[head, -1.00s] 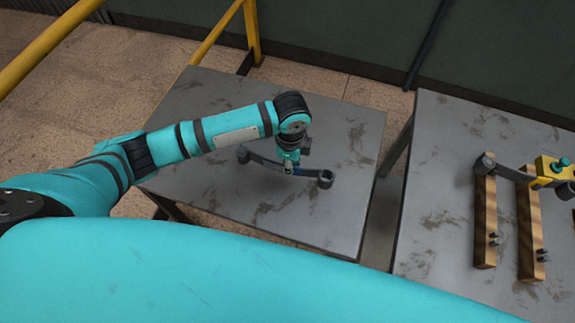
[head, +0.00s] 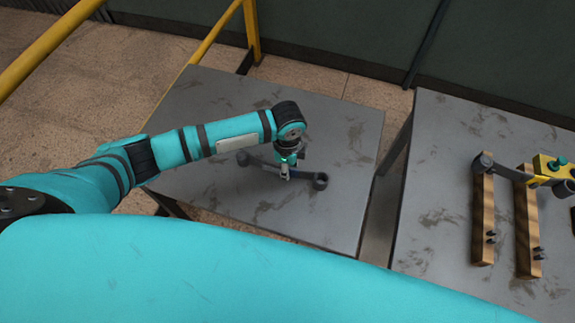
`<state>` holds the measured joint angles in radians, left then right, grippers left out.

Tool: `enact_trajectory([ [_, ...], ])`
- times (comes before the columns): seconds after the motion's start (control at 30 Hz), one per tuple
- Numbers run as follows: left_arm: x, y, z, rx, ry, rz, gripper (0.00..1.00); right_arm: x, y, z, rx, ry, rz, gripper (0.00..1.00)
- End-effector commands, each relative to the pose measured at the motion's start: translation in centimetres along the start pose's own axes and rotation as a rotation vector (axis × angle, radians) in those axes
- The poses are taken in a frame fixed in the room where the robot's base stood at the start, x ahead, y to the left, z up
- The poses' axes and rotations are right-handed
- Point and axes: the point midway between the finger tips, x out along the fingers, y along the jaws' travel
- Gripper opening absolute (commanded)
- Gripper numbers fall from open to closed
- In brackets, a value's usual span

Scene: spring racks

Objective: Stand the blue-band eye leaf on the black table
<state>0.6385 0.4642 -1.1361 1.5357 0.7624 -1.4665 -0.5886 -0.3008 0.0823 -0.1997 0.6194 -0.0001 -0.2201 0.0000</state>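A dark eye leaf, a slightly curved bar with a round eye at each end (head: 321,182), is at the middle of the dark grey table (head: 340,125) on the left. It looks level and on or just above the tabletop. My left gripper (head: 285,174) points down at the middle of the leaf, with its fingertips at the bar. The fingers are small here, and I cannot tell whether they grip it. No blue band shows clearly; the gripper covers part of the bar. My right gripper is not in view.
A second grey table (head: 435,200) stands at the right, across a gap. It bears wooden rails (head: 483,220) with pegs, another eye leaf (head: 507,172) across them and a yellow block (head: 553,166). A yellow railing (head: 50,45) is at the upper left. Bare tabletop surrounds the near leaf.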

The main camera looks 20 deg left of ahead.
Motion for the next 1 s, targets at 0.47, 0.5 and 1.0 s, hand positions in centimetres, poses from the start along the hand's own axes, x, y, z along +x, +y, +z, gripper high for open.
enact_trajectory([
  [0.47, -6.0, -0.1, 0.0, 0.002, 0.001, -0.004, 0.31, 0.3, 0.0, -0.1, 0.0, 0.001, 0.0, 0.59],
  [0.5, -6.9, -0.1, 0.0, 0.001, 0.001, -0.004, 0.31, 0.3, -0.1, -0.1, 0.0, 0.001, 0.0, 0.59],
  [1.0, -12.1, 0.0, 0.0, 0.0, 0.0, 0.001, 0.31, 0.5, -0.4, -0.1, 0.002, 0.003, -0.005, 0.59],
])
